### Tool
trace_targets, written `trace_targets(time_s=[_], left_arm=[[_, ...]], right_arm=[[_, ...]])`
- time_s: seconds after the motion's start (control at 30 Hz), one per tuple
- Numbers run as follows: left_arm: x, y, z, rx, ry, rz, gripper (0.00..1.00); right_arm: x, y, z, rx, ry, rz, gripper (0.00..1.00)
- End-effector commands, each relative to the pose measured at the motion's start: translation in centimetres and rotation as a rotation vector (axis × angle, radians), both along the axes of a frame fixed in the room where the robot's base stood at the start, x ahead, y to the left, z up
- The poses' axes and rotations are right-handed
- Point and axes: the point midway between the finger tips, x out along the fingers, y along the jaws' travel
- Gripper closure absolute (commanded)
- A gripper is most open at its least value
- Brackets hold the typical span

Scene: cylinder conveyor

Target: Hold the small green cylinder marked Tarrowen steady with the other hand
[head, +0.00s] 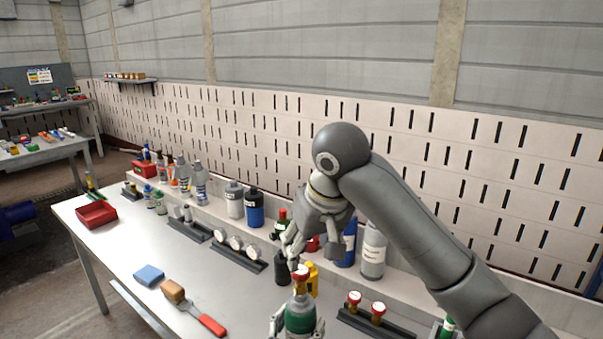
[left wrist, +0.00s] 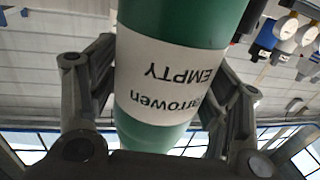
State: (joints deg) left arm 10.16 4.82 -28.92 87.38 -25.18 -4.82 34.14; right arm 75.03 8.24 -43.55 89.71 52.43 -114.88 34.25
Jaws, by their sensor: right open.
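The small green cylinder (head: 300,317) stands upright at the bottom of the head view, with a red-topped valve (head: 300,272). In the left wrist view the cylinder (left wrist: 170,80) fills the middle, and its white label reads Tarrowen and EMPTY, upside down. My left gripper (head: 297,332) is shut on the cylinder, one finger on each side of its body; its fingers also flank it in the left wrist view (left wrist: 160,105). My right gripper (head: 308,247) is open above the valve, apart from it. The cylinder's base is out of the head view.
A rack (head: 375,324) with red-topped valves stands right of the cylinder. A dark pot (head: 283,268) and a yellow bottle (head: 312,280) are close behind it. Bottles and gauges line the bench's back.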

Motion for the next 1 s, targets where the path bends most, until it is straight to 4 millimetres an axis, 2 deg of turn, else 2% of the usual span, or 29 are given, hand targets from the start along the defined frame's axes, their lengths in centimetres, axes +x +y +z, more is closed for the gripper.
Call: trace_targets(time_s=[0.1, 0.53, 0.67, 1.0], left_arm=[[0.0, 0.0, 0.0, 0.000, 0.000, 0.000, 0.12], [-0.6, 0.3, -0.1, 0.000, 0.001, 0.001, 0.12], [-2.1, 1.0, -0.1, -0.001, 0.003, 0.001, 0.12], [-7.9, 3.9, -0.1, 0.000, 0.004, 0.000, 0.12]], right_arm=[[0.0, 0.0, 0.0, 0.000, 0.000, 0.000, 0.44], [0.0, 0.0, 0.0, 0.000, 0.000, 0.000, 0.44], [0.0, 0.0, 0.0, 0.000, 0.000, 0.000, 0.44], [0.0, 0.0, 0.0, 0.000, 0.000, 0.000, 0.44]])
